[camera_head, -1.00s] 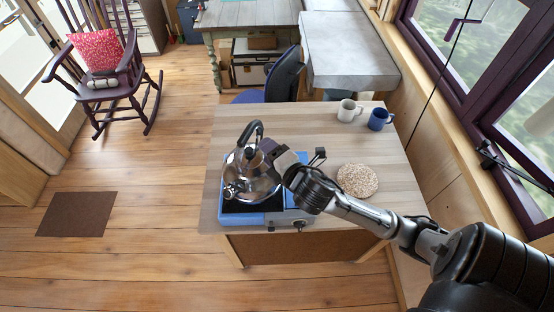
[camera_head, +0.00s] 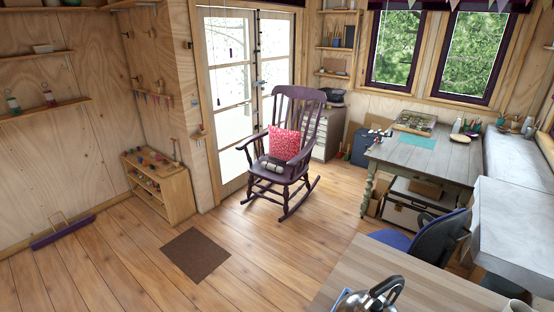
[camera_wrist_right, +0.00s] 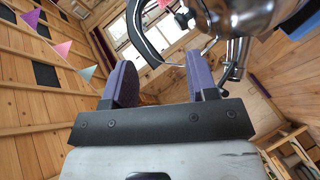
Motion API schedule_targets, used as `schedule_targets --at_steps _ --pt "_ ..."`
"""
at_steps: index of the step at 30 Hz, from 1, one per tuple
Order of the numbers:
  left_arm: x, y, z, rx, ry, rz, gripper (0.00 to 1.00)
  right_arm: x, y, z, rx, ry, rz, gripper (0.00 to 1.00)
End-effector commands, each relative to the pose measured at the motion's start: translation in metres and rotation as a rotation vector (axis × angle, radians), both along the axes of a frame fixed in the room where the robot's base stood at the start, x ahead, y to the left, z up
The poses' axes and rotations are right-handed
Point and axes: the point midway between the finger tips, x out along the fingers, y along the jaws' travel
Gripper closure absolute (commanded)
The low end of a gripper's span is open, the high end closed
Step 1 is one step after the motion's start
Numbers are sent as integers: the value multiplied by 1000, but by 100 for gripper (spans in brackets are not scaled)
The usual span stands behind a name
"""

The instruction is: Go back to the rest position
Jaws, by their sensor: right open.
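My right gripper (camera_wrist_right: 160,82) shows in the right wrist view with its two purple fingers apart and nothing held between them. The shiny steel kettle (camera_wrist_right: 243,12) is close beyond it at the upper right, with its black curved handle (camera_wrist_right: 140,40) ahead of the fingers. In the head view only the top of the kettle (camera_head: 368,302) shows at the bottom edge, above the wooden table (camera_head: 430,285). My arms are out of the head view, and my left gripper shows in neither view.
A purple rocking chair (camera_head: 290,150) with a pink cushion (camera_head: 285,143) stands by the glass doors. A brown mat (camera_head: 196,255) lies on open floor. A blue office chair (camera_head: 432,240) stands beyond the table, before a grey desk (camera_head: 425,152). A low wooden shelf (camera_head: 160,187) is at the left wall.

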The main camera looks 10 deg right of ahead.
Motion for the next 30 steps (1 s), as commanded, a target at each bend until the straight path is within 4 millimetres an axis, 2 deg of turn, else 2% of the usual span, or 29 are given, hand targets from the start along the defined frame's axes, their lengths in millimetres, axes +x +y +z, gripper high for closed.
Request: schedule_targets --at_steps 4,6,9,15,18,21,24,30 --pt "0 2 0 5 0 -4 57 -19 3 -29 308 107 -175 47" --pt "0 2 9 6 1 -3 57 -39 19 -47 482 206 -271 47" --pt "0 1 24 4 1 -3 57 -74 46 -66 635 357 -350 47" --pt "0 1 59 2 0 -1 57 -136 97 -79 807 561 -407 47" --pt "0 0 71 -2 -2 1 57 -161 112 -82 852 623 -443 47" --pt "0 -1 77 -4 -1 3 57 -178 118 -84 870 663 -468 47" --pt "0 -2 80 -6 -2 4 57 -187 119 -86 869 683 -478 47" --pt "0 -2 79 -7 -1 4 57 -190 118 -88 865 690 -481 47"
